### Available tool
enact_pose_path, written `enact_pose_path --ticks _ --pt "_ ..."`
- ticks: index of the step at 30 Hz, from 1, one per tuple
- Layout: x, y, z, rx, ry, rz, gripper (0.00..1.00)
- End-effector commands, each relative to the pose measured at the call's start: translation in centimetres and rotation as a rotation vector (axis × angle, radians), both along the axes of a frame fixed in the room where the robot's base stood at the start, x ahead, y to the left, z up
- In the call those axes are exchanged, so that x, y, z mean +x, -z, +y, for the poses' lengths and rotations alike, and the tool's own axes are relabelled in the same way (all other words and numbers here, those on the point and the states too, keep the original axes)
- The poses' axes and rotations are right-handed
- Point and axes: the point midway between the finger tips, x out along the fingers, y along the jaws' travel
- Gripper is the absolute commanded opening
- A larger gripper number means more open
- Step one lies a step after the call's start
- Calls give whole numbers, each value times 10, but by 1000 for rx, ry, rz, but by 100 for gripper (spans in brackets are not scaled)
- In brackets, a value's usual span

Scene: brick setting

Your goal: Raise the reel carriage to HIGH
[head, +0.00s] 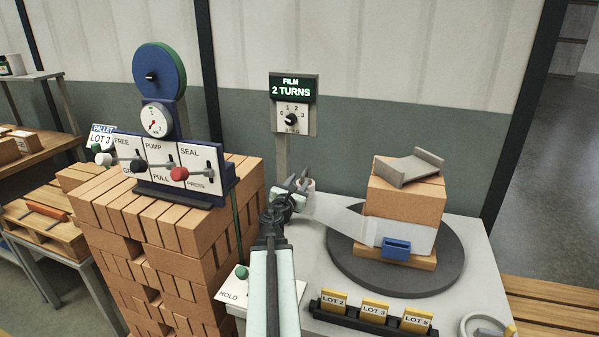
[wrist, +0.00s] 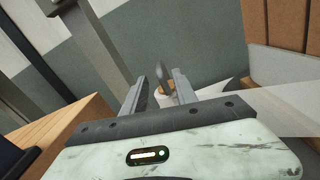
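The white film reel (head: 309,186) sits beside the grey post (head: 281,160), and a clear film strip (head: 340,218) runs from it to the wrapped brick stack (head: 402,207). My gripper (head: 299,182) is at the reel, partly overlapping it in the head view. In the wrist view my gripper (wrist: 160,76) has its two fingers apart. I see no finger clearly touching the handle. No HIGH marking is readable.
The brick stack stands on a dark turntable (head: 345,262). A FILM display reading 2 TURNS (head: 292,88) tops the post above a dial (head: 291,119). A lever panel (head: 160,165) on bricks stands left. A lot-card rack (head: 372,318) lies in front.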

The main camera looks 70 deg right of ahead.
Motion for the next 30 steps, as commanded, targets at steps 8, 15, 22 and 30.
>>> enact_pose_path --ticks 8,15,22,30 --pt "2 0 -25 0 1 -1 34" --pt "5 0 -70 0 1 -2 34" --pt "4 0 -79 0 1 -2 34" --pt "4 0 -78 1 2 -2 0"
